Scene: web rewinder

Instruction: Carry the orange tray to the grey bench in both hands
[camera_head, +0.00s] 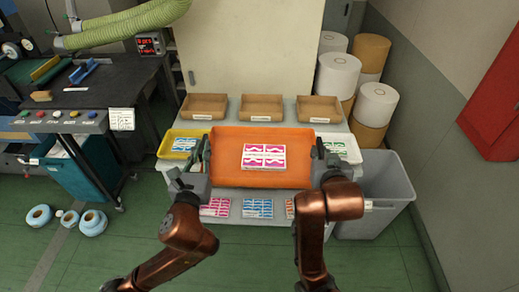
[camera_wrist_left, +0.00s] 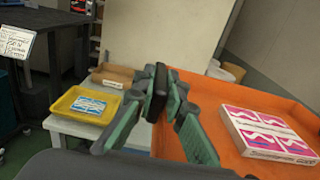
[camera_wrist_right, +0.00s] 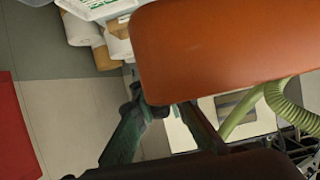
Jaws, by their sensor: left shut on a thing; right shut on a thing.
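The orange tray (camera_head: 225,172) is held level in front of me and covers part of the grey bench (camera_head: 289,112). From above I cannot tell whether it touches the bench. A pink and white pack (camera_head: 264,156) lies flat inside it; it also shows in the left wrist view (camera_wrist_left: 268,133). My left gripper (camera_head: 204,156) is shut on the tray's left side; its fingers (camera_wrist_left: 160,98) show beside the orange wall. My right gripper (camera_head: 321,160) is shut on the tray's right side; in the right wrist view the tray (camera_wrist_right: 230,50) hides part of its fingers.
Three brown trays (camera_head: 254,107) line the bench's back. A yellow tray (camera_head: 181,143) and a white tray (camera_head: 341,146) flank the orange tray. Packs (camera_head: 258,208) lie on a lower shelf. A grey bin (camera_head: 375,200) stands right, a black table (camera_head: 95,95) left.

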